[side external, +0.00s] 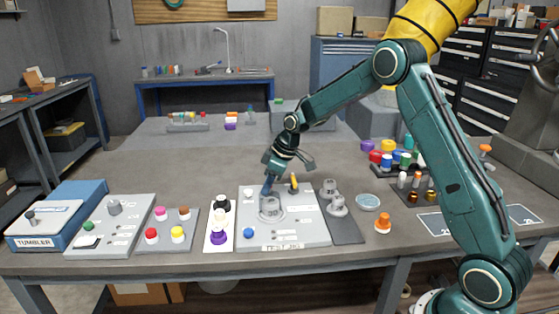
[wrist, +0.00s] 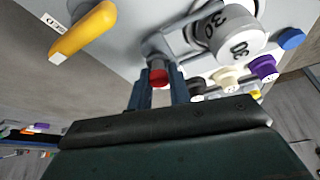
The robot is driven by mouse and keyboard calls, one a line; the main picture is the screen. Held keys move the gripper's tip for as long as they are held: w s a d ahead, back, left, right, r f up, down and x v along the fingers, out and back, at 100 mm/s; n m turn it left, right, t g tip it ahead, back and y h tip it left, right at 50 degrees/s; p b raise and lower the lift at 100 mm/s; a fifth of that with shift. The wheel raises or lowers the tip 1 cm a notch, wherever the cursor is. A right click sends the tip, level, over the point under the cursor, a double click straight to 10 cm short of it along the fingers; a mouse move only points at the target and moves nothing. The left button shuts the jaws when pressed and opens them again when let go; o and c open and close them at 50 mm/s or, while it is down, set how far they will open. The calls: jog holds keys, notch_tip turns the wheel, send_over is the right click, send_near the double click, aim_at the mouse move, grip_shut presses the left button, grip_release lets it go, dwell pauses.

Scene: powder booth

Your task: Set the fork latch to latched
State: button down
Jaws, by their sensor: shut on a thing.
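The test jig panel (side external: 300,232) is a light grey plate at the front of the table. On it a grey cylinder (side external: 271,207), marked 30 in the wrist view (wrist: 226,36), sits with a grey fork-like bracket (wrist: 178,42) beside it. My gripper (side external: 268,188) reaches down behind the cylinder. In the wrist view its two blue fingers (wrist: 158,84) are shut on a red-tipped knob (wrist: 159,77), which appears to belong to the fork latch. The latch's exact position is hard to read, and its far end is partly hidden by the cylinder.
A yellow handle (wrist: 84,30) stands on the panel close to my gripper. A blue button (side external: 249,233) is at the panel's front left. A strip with black, white and purple knobs (side external: 218,237) lies left; grey weights (side external: 337,206) stand right.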

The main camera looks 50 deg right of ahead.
jog(key=shift+s+a, duration=0.7)
jog(key=c, duration=1.3)
grip_release()
jog(key=shift+r, duration=0.2)
jog(key=shift+s+d+r, duration=0.1)
jog(key=shift+r, duration=0.1)
jog(key=v, duration=1.3)
jog(key=shift+s, duration=0.1)
